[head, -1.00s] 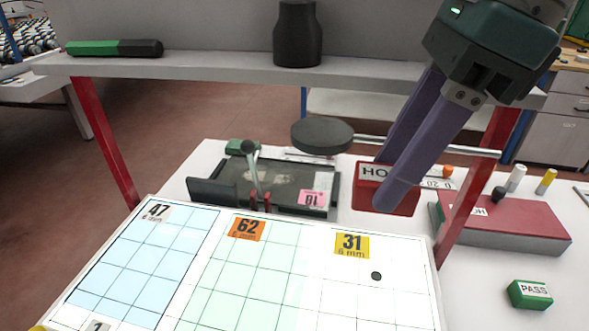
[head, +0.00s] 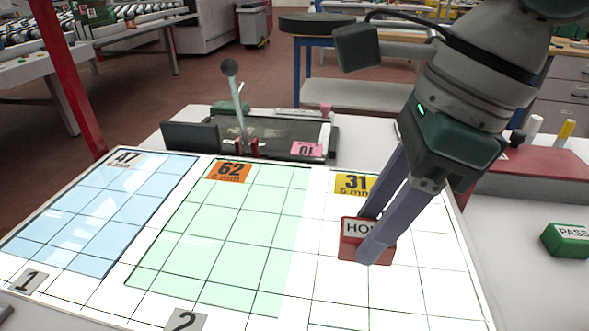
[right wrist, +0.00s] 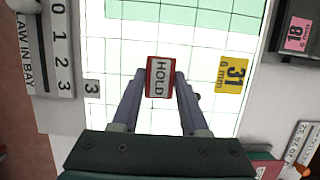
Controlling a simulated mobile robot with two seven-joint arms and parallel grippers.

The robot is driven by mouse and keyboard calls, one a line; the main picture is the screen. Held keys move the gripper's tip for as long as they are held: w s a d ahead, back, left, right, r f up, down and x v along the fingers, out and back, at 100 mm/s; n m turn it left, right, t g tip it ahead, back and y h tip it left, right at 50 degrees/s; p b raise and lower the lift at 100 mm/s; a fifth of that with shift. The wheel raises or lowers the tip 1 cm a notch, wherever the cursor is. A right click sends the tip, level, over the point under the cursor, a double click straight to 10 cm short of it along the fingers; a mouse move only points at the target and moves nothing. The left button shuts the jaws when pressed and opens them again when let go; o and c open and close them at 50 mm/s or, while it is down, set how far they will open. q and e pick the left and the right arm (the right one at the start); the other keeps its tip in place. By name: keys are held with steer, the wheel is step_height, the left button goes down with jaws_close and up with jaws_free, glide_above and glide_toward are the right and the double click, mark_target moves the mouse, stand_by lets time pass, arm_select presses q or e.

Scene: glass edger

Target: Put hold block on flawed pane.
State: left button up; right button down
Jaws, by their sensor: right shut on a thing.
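The red hold block (head: 352,228), with a white HOLD label, is in my right gripper (head: 372,238). The gripper is shut on it, a finger on each side, as the right wrist view also shows (right wrist: 159,78). The block is over the clear pane tagged 31 (head: 345,290); I cannot tell whether it touches the glass. A dark spot on this pane shows beside a finger in the right wrist view (right wrist: 197,97); in the head view it is hidden. The blue pane 47 (head: 90,225) and green pane 62 (head: 225,235) show no spot. My left gripper is not in view.
The panes lie on a bright gridded table with number plates 1 (head: 25,281) and 2 (head: 186,320) in front. A green PASS block (head: 567,240) stands at the right. Behind are a dark tray with a pink tag (head: 306,149) and an upright lever (head: 233,95).

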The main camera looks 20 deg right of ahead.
steer(key=shift+f, duration=0.2)
steer(key=shift+c, duration=2.1)
jaws_free()
steer(key=p+v, duration=0.1)
steer(key=v, duration=1.1)
steer(key=shift+r, duration=0.2)
